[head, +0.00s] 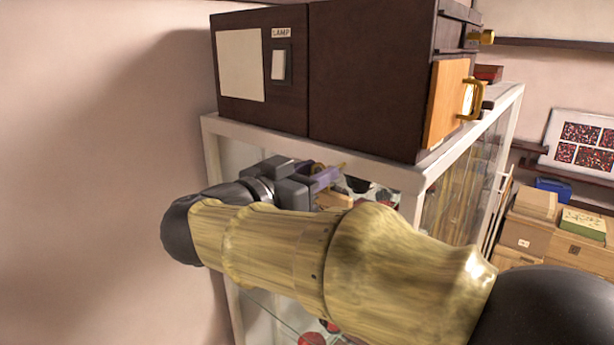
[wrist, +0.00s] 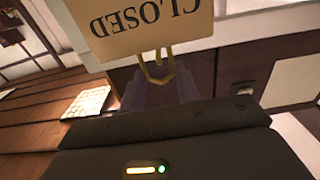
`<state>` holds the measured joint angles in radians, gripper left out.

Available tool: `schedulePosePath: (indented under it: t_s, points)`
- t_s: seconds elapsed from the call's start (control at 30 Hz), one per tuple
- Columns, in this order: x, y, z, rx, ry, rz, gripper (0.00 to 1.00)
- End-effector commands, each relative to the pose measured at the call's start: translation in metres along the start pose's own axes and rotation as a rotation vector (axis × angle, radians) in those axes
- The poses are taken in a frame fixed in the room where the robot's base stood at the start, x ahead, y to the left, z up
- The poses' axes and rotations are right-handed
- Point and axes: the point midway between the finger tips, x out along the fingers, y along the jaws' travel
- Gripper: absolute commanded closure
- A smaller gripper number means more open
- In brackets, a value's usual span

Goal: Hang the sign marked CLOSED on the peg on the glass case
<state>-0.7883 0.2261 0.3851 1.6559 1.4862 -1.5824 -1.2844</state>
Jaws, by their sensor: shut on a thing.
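The CLOSED sign (wrist: 150,22) is a tan board with dark letters, upside down in the wrist view. A brass loop (wrist: 158,72) joins its edge and lies between the fingers of my gripper (wrist: 160,90), which is shut on the sign by this loop. In the head view my gripper (head: 326,176) is at the front of the glass case (head: 408,180), just below its white top edge. A small tan piece, apparently the sign (head: 335,201), shows below the fingers; my arm hides the rest. I cannot make out the peg in either view.
A dark cabinet (head: 365,85) with a LAMP switch (head: 279,65) stands on the case, just above my gripper. A wooden door with a brass handle (head: 472,97) is on its right side. Cardboard boxes (head: 535,230) are at the right. A bare wall is at the left.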

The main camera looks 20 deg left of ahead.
Motion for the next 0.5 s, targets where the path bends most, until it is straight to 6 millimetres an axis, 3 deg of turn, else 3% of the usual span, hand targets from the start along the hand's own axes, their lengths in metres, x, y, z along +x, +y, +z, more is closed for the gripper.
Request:
schedulePosePath:
  t_s: [0.5]
  points:
    - [0.026,0.001,0.002,0.000,0.000,0.002,1.00]
